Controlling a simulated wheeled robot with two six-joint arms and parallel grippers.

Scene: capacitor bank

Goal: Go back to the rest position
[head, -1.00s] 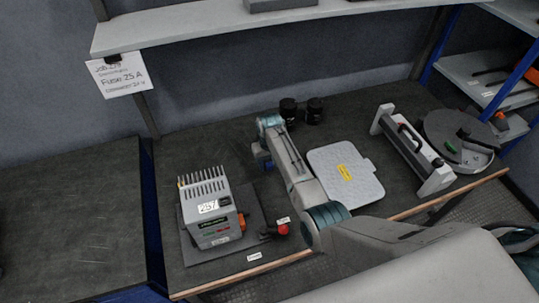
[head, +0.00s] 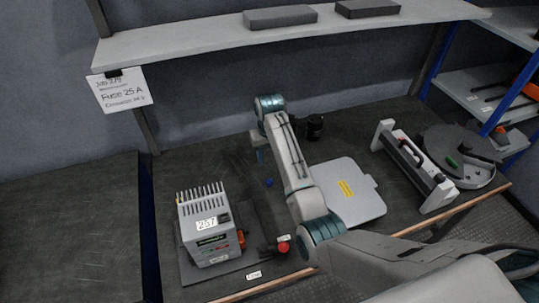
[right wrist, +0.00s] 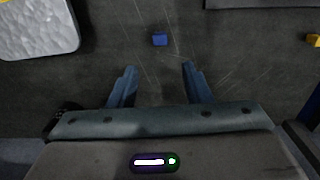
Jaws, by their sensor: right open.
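My right arm reaches in from the lower right of the head view. Its gripper (head: 261,160) points down above the dark workbench (head: 180,140), between the grey power unit and the light grey pad. In the right wrist view the two blue fingers of this gripper (right wrist: 158,76) are apart with nothing between them. A small blue block (right wrist: 160,39) lies on the bench beyond the fingertips, clear of them. It also shows in the head view (head: 268,182) just below the gripper. My left gripper is not in view.
A grey power unit (head: 207,243) stands on a dark plate, with a red knob (head: 283,247) nearby. A light grey pad (head: 355,207), a barred fixture (head: 415,165) and a round turntable (head: 460,150) are to the right. A shelf (head: 220,38) runs above the back. The left bench is bare.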

